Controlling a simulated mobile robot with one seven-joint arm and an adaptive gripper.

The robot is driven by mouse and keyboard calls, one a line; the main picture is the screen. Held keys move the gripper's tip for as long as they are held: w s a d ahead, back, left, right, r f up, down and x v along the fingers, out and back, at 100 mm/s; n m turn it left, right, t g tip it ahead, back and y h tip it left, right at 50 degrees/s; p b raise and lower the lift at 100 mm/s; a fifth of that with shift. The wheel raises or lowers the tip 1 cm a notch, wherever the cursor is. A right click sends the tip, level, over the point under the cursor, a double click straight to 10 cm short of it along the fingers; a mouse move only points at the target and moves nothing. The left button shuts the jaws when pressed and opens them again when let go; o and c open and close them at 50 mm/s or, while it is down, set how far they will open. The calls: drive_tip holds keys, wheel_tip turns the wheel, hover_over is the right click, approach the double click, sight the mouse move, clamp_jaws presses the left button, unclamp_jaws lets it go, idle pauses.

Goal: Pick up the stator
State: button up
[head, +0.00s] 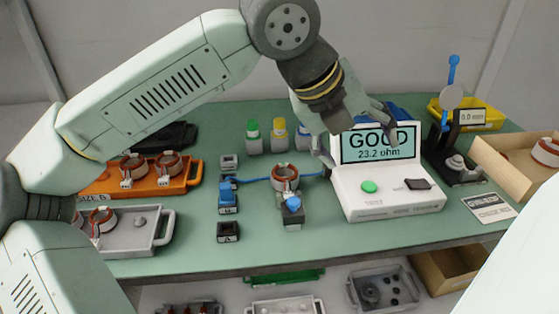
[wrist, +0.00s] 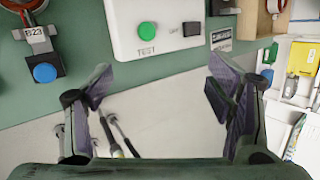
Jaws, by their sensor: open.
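A copper-wound stator (head: 285,177) sits upright on a small grey fixture (head: 294,220) with a blue knob, at the middle of the bench. In the wrist view the stator (wrist: 22,4) is cut off at the top left, above the blue knob (wrist: 45,73) and a B23 label. My gripper (head: 354,132) is open and empty, in front of the tester's screen in the head view, to the right of and above the stator. In the wrist view my gripper (wrist: 160,88) has its fingers wide apart with nothing between them.
The tester (head: 388,190) reads GOOD, 23.2 ohm. More stators lie in the orange tray (head: 193,172), the grey tray (head: 160,238) and the wooden box (head: 490,152). Blue-ended leads (head: 255,180) run beside the fixture. Several coloured-cap bottles (head: 279,138) stand behind. The front bench strip is mostly clear.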

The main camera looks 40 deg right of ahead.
drive_tip(key=w+f+n+t+y, duration=0.2)
drive_tip(key=w+f+t+y, duration=0.1)
drive_tip(key=w, duration=0.1)
drive_tip(key=n+t+y, duration=0.3)
hover_over(286, 184)
drive_tip(key=d, duration=0.1)
wheel_tip(286, 184, down, 6)
drive_tip(key=shift+d+f+p, duration=0.1)
drive_tip(key=shift+d+p, duration=0.05)
drive_tip(key=shift+p, duration=0.3)
drive_tip(key=shift+p+x, duration=1.1)
drive_tip(key=shift+x, duration=1.95)
drive_tip(key=shift+s+d, duration=0.1)
drive_tip(key=shift+d, duration=0.05)
drive_tip(key=shift+c, duration=0.4)
drive_tip(key=c, duration=1.5)
